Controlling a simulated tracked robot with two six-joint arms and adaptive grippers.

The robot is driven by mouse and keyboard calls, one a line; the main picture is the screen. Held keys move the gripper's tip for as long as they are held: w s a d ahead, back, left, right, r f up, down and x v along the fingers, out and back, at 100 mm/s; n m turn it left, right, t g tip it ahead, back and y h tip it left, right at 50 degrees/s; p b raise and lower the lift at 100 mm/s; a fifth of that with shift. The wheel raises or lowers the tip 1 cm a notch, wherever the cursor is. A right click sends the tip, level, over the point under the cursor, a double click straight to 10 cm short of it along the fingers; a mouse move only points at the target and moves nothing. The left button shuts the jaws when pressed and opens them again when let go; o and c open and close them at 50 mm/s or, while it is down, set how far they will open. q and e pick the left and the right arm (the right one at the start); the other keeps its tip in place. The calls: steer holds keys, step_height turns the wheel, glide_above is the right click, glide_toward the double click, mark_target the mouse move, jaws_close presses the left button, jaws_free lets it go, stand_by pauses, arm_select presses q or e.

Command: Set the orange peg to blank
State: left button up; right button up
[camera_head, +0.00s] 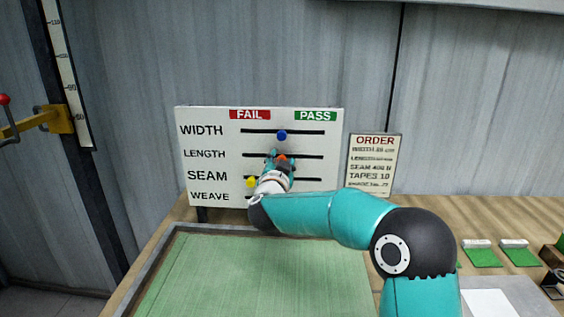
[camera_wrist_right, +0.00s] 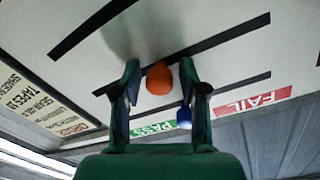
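The orange peg (camera_head: 282,157) sits in the LENGTH slot of the white board (camera_head: 222,120), near the slot's middle, between the FAIL and PASS sides. My right gripper (camera_head: 278,156) is at this peg, partly covering the slot. In the right wrist view the orange peg (camera_wrist_right: 159,78) stands between the two spread fingertips of my right gripper (camera_wrist_right: 159,76), with a gap visible on both sides. My left gripper is not in view.
A blue peg (camera_head: 281,135) sits near the middle of the WIDTH slot above. A yellow peg (camera_head: 251,182) is at the FAIL end of the SEAM slot. My right arm hides part of the WEAVE row. An ORDER sign (camera_head: 375,163) stands right of the board.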

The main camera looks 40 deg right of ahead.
stand_by(0.3)
steer(key=v, duration=1.2)
